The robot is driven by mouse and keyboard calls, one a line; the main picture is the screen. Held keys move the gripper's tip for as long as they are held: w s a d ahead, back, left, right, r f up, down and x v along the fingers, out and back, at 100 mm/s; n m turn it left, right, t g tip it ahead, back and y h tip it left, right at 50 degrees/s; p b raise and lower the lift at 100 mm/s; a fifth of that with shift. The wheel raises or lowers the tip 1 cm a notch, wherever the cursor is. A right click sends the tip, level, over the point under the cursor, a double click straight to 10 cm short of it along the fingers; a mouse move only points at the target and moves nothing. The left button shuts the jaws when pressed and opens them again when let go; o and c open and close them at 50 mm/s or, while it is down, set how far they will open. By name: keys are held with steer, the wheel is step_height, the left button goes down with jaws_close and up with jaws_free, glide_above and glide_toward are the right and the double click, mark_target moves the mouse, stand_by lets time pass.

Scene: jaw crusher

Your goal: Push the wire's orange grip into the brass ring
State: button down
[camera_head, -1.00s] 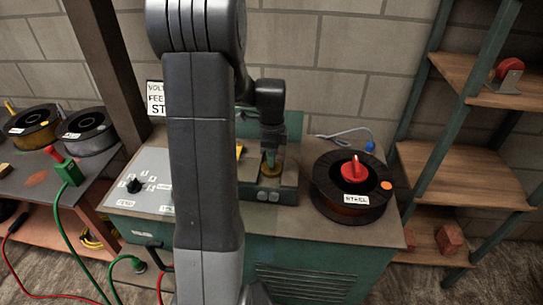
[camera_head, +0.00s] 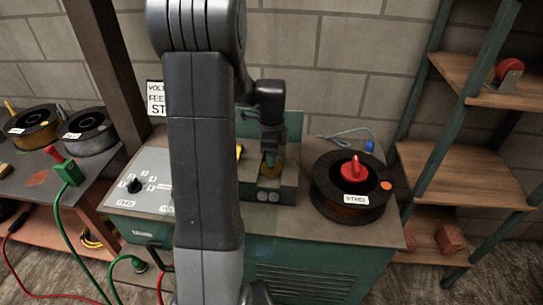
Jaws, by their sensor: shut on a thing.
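My gripper (camera_head: 270,158) points down over the wire feeder block on the green machine. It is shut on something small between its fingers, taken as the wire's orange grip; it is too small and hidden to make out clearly. A yellowish brass ring (camera_head: 270,170) shows just under the fingertips, partly covered by them. I cannot tell whether the grip touches the ring or is inside it.
A black spool (camera_head: 325,196) with a red knob and an orange spot stands to the right of the feeder. A blue-ended grey cable (camera_head: 370,146) lies behind it. The control panel (camera_head: 150,195) is at the left. My arm hides the middle.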

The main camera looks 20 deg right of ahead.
steer(key=shift+f+b, duration=0.4)
steer(key=shift+f, duration=0.25)
steer(key=c, duration=1.3)
jaws_free()
steer(key=shift+o, duration=0.2)
steer(key=shift+r, duration=0.1)
step_height(320, 180, up, 14)
steer(key=shift+f, duration=0.15)
step_height(320, 180, down, 14)
steer(key=shift+r, duration=0.1)
steer(key=shift+r, duration=0.15)
